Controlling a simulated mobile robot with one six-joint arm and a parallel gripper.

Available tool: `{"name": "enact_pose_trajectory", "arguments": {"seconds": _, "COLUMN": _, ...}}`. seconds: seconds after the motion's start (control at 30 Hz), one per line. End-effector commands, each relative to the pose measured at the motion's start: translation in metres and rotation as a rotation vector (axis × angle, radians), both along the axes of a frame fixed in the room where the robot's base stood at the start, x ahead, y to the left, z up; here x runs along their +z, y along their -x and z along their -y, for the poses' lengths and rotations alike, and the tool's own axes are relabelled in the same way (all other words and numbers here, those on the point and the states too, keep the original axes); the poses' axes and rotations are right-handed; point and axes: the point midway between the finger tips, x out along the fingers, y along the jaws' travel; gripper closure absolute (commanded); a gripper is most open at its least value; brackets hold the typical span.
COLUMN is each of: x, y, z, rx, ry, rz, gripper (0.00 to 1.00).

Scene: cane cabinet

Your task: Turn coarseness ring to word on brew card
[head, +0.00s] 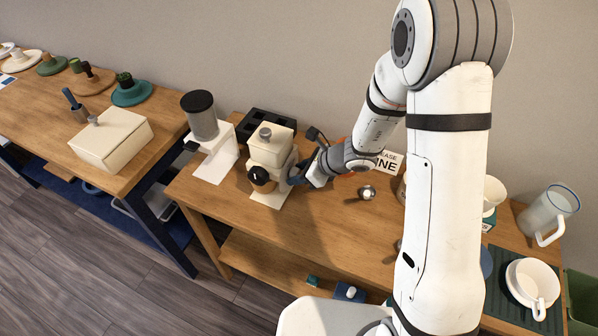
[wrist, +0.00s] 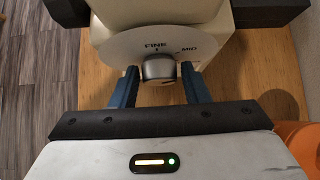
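The cream grinder (head: 270,150) stands on the wooden table, with my gripper (head: 298,176) at its right side. In the wrist view, a pale coarseness disc (wrist: 125,50) bears the words FINE and MID, with a small dark mark below FINE. A silver knob (wrist: 158,68) sits at its centre. The blue fingers of my gripper (wrist: 158,76) are open on either side of the knob, with a visible gap at each side.
A white machine with a dark cylinder (head: 203,115) stands left of the grinder, and a black tray (head: 262,124) behind it. A small metal ball-like item (head: 367,192) lies to the right. A glass jug (head: 548,213) stands far right. The table front (head: 320,235) is clear.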

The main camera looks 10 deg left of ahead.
Motion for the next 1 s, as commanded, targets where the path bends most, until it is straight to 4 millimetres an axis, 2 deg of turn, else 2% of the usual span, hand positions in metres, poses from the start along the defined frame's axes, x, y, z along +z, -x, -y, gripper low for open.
{"name": "enact_pose_trajectory", "arguments": {"seconds": 0.03, "x": 0.0001, "y": 0.0, "z": 0.0001, "rx": 0.0, "ry": 0.0, "rz": 0.0, "gripper": 0.63}}
{"name": "enact_pose_trajectory", "arguments": {"seconds": 0.37, "x": 0.0001, "y": -0.0001, "z": 0.0003, "rx": 0.0, "ry": 0.0, "rz": 0.0, "gripper": 0.89}}
{"name": "enact_pose_trajectory", "arguments": {"seconds": 0.67, "x": -0.0036, "y": 0.0003, "z": 0.0001, "rx": 0.0, "ry": 0.007, "rz": 0.026, "gripper": 0.89}}
{"name": "enact_pose_trajectory", "arguments": {"seconds": 1.0, "x": -0.0098, "y": 0.0016, "z": -0.0005, "rx": -0.001, "ry": 0.042, "rz": 0.167, "gripper": 0.89}}
